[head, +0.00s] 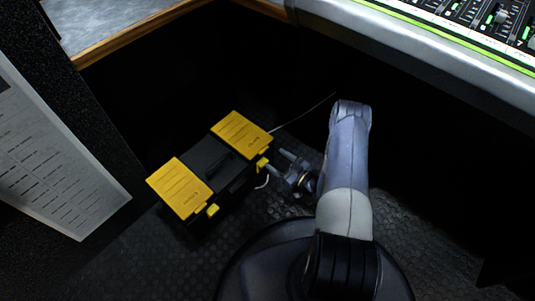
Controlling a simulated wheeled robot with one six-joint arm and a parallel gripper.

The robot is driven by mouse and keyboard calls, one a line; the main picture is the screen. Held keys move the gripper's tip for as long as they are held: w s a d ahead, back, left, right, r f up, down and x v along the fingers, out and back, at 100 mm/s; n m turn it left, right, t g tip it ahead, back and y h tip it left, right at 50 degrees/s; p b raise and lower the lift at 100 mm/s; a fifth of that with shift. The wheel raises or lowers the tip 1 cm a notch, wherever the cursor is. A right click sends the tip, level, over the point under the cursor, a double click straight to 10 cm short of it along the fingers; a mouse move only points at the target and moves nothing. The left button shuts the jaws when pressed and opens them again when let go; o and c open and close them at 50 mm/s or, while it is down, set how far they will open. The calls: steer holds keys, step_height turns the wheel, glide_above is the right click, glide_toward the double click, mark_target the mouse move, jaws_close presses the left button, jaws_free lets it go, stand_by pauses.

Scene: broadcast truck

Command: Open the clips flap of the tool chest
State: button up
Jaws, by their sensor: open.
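The tool chest (211,164) stands on the dark floor, with a black body and a black handle in the middle. It has two yellow flaps, one at the upper right (241,134) and one at the lower left (180,187). Both look shut. Each bears small lettering too fine to read, so I cannot tell which is the clips flap. A yellow tab (262,165) sits at the front edge of the upper right flap, another (212,210) at the lower left one. My gripper (279,164) is open and empty, just right of the upper right flap's tab; I cannot tell whether they touch.
A thin pale cable (303,115) lies on the floor behind my gripper. A printed sheet (55,155) hangs on the dark panel at left. A mixing console (470,35) overhangs at upper right. A wood-edged surface (125,35) is at upper left.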

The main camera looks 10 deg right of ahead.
steer(key=shift+b+x, duration=0.55)
steer(key=shift+x, duration=1.95)
steer(key=shift+c, duration=0.5)
